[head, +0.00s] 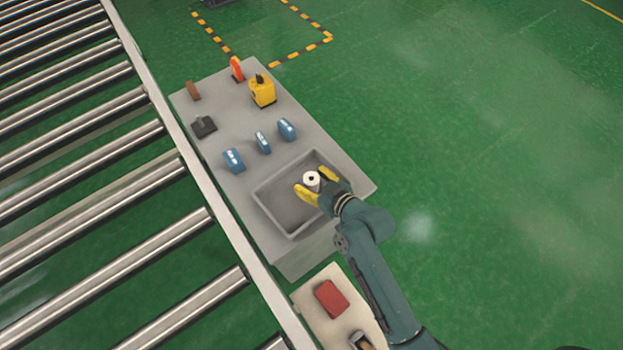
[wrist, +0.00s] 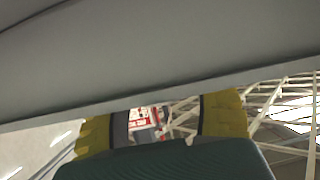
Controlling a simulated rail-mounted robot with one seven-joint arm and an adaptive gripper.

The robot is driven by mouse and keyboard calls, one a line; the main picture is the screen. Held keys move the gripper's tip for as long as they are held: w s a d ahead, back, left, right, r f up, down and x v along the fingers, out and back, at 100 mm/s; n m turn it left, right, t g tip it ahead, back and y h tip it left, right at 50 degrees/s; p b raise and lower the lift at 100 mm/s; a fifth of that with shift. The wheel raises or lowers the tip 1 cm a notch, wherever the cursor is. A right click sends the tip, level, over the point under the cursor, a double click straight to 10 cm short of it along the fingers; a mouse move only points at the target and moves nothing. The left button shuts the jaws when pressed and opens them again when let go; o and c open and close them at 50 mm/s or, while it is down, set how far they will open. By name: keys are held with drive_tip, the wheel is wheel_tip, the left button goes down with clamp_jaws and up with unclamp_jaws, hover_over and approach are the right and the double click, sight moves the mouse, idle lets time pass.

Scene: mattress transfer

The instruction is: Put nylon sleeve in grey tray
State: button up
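The nylon sleeve (head: 311,178) is a short white cylinder with a dark hole in its visible end. It sits between the yellow fingers of my gripper (head: 313,183), which appear closed against its two sides. Gripper and sleeve are over the right part of the grey tray (head: 272,213); whether the sleeve touches the tray floor I cannot tell. In the wrist view my gripper's yellow fingers (wrist: 163,113) stand apart, with their tips hidden behind a broad grey surface, probably the tray wall. The sleeve is not visible there.
The tray stands at the near end of a grey table (head: 215,95). Several blue items (head: 262,142), a yellow item (head: 262,91) and an orange one (head: 237,69) stand behind it. A roller conveyor (head: 100,180) runs along the left. A red block (head: 331,298) lies nearer.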

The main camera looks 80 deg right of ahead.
drive_tip(key=shift+r, duration=0.25)
drive_tip(key=shift+s+a+r, duration=0.15)
drive_tip(key=shift+s+a, duration=0.05)
drive_tip(key=shift+s, duration=0.1)
drive_tip(key=p+v, duration=0.2)
drive_tip(key=v, duration=0.9)
drive_tip(key=shift+a, duration=0.15)
